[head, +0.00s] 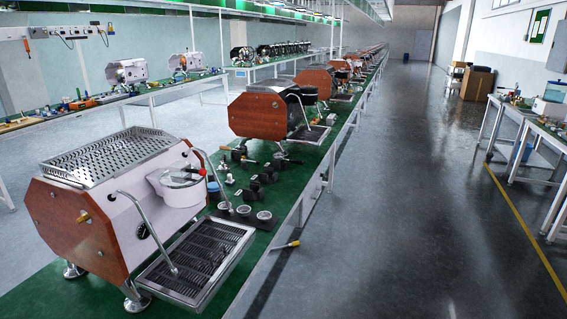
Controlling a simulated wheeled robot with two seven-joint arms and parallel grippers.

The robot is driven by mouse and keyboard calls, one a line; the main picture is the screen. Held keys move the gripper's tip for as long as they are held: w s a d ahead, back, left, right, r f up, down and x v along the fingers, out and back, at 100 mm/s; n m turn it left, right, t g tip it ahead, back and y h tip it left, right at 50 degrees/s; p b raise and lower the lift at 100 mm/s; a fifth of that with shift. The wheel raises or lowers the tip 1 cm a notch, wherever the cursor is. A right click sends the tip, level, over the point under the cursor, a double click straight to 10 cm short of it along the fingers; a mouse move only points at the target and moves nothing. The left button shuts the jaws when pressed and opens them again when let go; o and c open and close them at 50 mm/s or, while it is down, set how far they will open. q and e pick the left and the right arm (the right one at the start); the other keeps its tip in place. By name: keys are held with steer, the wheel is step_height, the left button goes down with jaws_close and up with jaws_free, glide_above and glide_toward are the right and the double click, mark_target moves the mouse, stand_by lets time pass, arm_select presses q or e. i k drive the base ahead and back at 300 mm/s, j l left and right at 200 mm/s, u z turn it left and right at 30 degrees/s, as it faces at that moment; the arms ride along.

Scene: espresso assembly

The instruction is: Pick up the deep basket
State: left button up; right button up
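Several small round metal filter baskets stand in a row on the green table just right of the near espresso machine: a left one (224,207), a middle one (244,210) and a right one (264,215). They are too small in the head view to tell which is the deep basket. Neither of my grippers is in view.
The near espresso machine (115,225) with wooden side panels and its drip tray (197,262) stand left of the baskets. Dark portafilter parts (262,177) lie behind them. Open floor (410,220) lies to the right.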

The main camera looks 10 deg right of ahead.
mark_target(243, 210)
steer(key=i+l+u, duration=0.1)
steer(key=i+l, duration=0.2)
steer(key=i+l+u, duration=0.1)
steer(key=i+l, duration=0.15)
steer(key=l, duration=0.3)
steer(key=i+l+u, duration=0.1)
steer(key=i+l, duration=0.15)
steer(key=l, duration=0.2)
steer(key=i+l+u, duration=0.15)
steer(key=l, duration=0.3)
steer(key=i+l+u, duration=0.1)
steer(key=i+l, duration=0.2)
steer(key=l, duration=0.2)
steer(key=i+l+u, duration=0.1)
steer(key=l, duration=0.4)
steer(key=i+l+u, duration=0.1)
steer(key=i+l, duration=0.15)
steer(key=l, duration=0.3)
steer(key=i+l+u, duration=0.1)
steer(key=l, duration=0.45)
steer(key=i+j, duration=0.45)
